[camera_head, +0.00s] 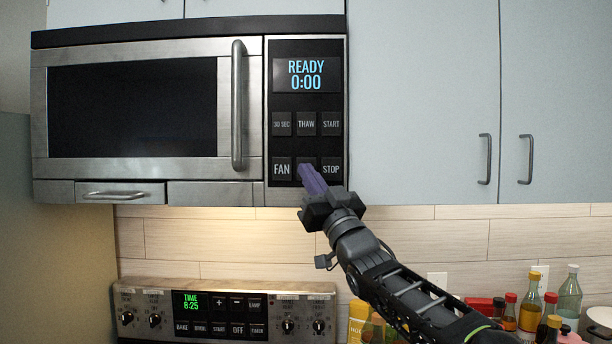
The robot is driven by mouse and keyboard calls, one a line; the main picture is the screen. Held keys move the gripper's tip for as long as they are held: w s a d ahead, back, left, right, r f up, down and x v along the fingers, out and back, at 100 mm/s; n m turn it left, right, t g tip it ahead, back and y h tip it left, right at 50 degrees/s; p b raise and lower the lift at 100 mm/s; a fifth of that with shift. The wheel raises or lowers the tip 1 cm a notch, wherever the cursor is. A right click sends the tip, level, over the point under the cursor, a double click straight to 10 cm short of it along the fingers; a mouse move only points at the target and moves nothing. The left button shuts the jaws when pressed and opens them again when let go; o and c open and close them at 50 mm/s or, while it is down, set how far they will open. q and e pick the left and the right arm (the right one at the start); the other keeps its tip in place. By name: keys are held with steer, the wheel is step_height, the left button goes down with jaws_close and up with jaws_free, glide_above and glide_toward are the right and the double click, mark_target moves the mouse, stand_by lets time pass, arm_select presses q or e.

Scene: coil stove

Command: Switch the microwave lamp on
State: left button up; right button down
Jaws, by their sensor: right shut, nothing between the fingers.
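The microwave (150,180) hangs above the stove, its door closed, with a vertical handle (238,105). Its control panel (306,48) has a display (306,75) reading READY 0:00. Below are buttons 30 SEC, THAW and START, then FAN (282,169) and STOP (331,169). My right gripper (308,172) is shut and empty, its purple fingers over the button between FAN and STOP, hiding most of it and its label. I cannot tell whether the tips touch it. The wall tiles just under the microwave look bright and warm. My left gripper is not in view.
The stove's back panel (225,310), with knobs and a green clock, stands below. Pale cabinets (420,100) fill the upper right. Several bottles (530,312) and a pot (600,325) stand at the lower right, close to my right arm.

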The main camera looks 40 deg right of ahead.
stand_by(0.3)
steer(key=s+a+b, duration=0.3)
steer(key=s+b, duration=0.1)
steer(key=b, duration=0.1)
steer(key=shift+s+a, duration=0.35)
steer(key=shift+s, duration=0.05)
